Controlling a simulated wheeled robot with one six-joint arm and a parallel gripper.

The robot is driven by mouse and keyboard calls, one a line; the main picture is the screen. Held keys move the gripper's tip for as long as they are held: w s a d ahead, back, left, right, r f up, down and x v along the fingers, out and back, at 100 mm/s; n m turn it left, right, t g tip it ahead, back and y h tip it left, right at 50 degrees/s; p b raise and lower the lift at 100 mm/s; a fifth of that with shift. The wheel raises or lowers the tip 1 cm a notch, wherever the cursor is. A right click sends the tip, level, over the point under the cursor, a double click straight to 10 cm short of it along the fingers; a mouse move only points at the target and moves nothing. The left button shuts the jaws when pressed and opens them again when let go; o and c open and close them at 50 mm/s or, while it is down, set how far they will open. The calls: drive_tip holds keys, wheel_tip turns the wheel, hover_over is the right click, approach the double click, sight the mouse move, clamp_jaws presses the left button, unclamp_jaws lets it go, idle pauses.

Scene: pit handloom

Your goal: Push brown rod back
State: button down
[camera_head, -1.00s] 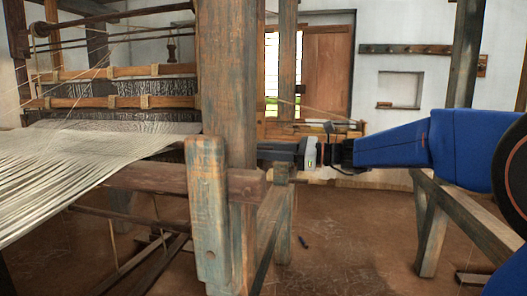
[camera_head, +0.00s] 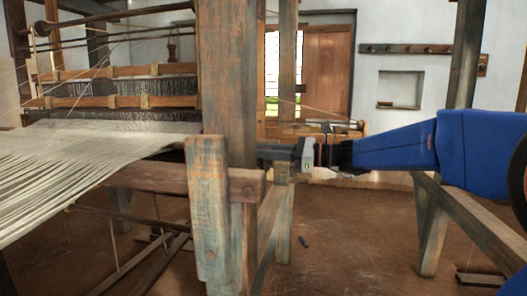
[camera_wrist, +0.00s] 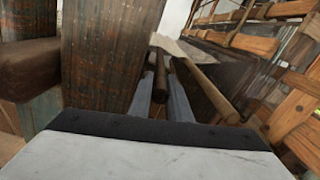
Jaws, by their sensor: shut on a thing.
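In the wrist view a dark brown rod (camera_wrist: 161,82) runs away from me between the two grey fingers of my gripper (camera_wrist: 160,96). The fingers are closed around its near part. A thick wooden post (camera_wrist: 110,50) is close on their left. In the head view my gripper (camera_head: 283,154) reaches left from the blue arm to the right edge of the big weathered post (camera_head: 228,80). Its tip is partly hidden there, and the held rod cannot be made out in that view.
A lighter brown bar (camera_wrist: 203,84) runs close to the right of the fingers. Slatted wooden frames (camera_wrist: 265,42) stand farther right. Pale warp threads (camera_head: 75,160) spread across the loom at left in the head view. The floor (camera_head: 340,240) below the arm looks mostly clear.

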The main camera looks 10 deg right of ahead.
drive_tip(key=shift+s, duration=0.15)
drive_tip(key=c, duration=1.6)
unclamp_jaws()
drive_tip(key=shift+s+a, duration=0.1)
drive_tip(key=shift+c, duration=0.2)
